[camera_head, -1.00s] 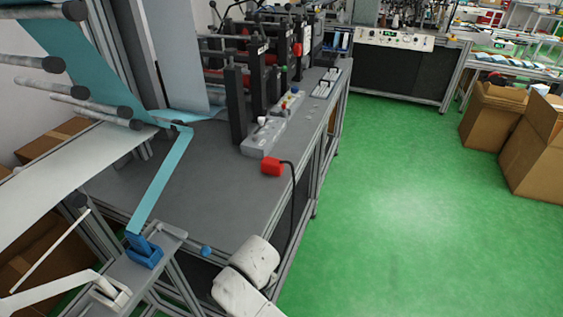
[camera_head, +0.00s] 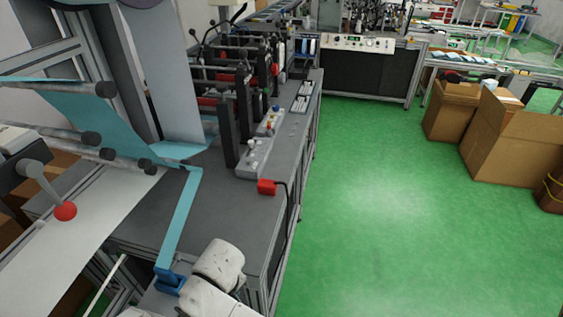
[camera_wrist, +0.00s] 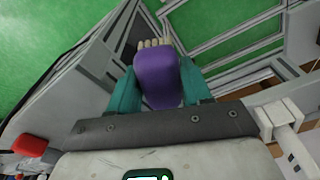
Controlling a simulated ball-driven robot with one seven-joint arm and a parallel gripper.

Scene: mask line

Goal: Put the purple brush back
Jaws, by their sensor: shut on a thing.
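The purple brush (camera_wrist: 158,78) is between the two teal fingers of my gripper (camera_wrist: 160,88) in the wrist view. Its pale bristles show at the far end, past the fingertips. My gripper is shut on it and holds it in the air, with green floor and metal frames behind. In the head view my white arm (camera_head: 217,268) shows at the bottom centre, and the brush and gripper are hidden there.
A grey machine table (camera_head: 215,215) with black and red rollers runs along the left. A red box (camera_head: 266,187) sits on its right edge, and a blue holder (camera_head: 169,282) stands at lower left. Cardboard boxes (camera_head: 515,135) stand at right. Green floor (camera_head: 370,220) between is clear.

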